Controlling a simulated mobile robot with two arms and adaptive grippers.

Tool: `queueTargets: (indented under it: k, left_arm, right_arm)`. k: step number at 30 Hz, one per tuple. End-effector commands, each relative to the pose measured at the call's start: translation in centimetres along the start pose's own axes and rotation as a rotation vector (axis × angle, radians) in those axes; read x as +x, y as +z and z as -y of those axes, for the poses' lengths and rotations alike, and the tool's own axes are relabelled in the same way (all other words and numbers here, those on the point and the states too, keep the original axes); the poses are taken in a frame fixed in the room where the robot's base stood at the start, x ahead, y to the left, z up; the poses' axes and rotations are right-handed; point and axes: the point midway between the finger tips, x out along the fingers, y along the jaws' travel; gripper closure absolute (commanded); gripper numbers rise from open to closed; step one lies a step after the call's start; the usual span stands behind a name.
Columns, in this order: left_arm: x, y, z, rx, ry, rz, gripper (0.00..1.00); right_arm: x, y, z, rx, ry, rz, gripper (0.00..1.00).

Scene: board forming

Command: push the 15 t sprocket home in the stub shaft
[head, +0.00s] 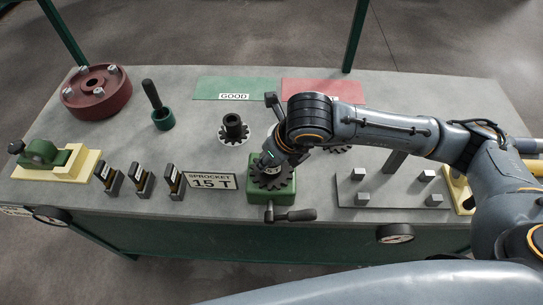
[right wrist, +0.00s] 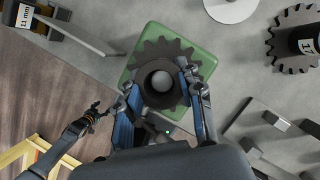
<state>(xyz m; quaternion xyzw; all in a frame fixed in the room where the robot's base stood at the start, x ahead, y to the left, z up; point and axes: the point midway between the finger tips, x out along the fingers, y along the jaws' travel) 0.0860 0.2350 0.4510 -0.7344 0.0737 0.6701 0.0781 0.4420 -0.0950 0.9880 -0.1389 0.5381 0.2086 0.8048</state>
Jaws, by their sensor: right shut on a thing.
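The 15 T sprocket (right wrist: 186,52) is a dark toothed wheel with a round hub, lying over the green block (right wrist: 137,77). In the head view the sprocket (head: 272,183) is partly covered by my right arm. My right gripper (right wrist: 160,88) is shut on the hub, one finger on each side; it points down at the block in the head view (head: 270,162). A light grey round end, apparently the stub shaft (right wrist: 161,82), shows inside the hub bore. How deep the sprocket sits is hidden. A jointed grey-blue thing (right wrist: 75,130), possibly my left gripper, shows at lower left in the wrist view.
A crank handle (head: 293,215) sticks out at the block's front. The "SPROCKET 15 T" sign (head: 212,181) and several labelled gauges (head: 142,178) stand left of it. Another sprocket (head: 234,131) is behind. A studded grey plate (head: 372,186) lies to the right.

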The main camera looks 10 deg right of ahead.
Motion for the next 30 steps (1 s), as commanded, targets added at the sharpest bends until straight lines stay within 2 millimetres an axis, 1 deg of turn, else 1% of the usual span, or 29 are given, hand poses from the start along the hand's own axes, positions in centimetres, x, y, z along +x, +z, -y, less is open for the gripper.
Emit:
queueTargets:
  k: [2,3,5,6,7,15,19,23,30]
  left_arm:
    - [0.3,0.0,0.0,0.0,0.0,0.0,0.37]
    - [0.2,0.0,0.0,0.0,0.0,0.0,0.37]
    - [0.2,0.0,0.0,0.0,0.0,0.0,0.37]
    - [0.2,0.0,0.0,0.0,0.0,0.0,0.37]
    - [0.2,0.0,0.0,0.0,0.0,0.0,0.37]
    - [0.2,0.1,0.1,0.0,-0.001,0.001,0.37]
    - [0.2,0.1,0.1,0.0,-0.001,0.001,0.37]
    - [0.2,0.1,0.1,0.0,-0.001,0.001,0.37]
    - [0.2,0.0,0.0,0.0,0.0,0.0,0.37]
  right_arm:
    - [0.2,0.0,0.0,0.0,0.001,0.002,1.0]
    - [0.1,0.0,0.0,0.0,0.0,0.002,0.59]
    - [0.1,0.0,0.0,0.0,0.0,0.002,0.47]
    - [0.1,0.0,0.0,0.0,0.0,0.002,0.39]
    - [0.1,0.0,0.0,0.0,0.0,0.002,0.37]
    - [0.1,-0.1,0.0,0.0,0.0,-0.001,0.37]
    - [-0.7,0.0,0.0,0.0,-0.001,0.002,0.37]
    - [-2.8,0.1,0.0,-0.001,0.0,0.005,0.37]
    - [-8.0,0.1,0.0,-0.002,-0.002,0.006,0.37]
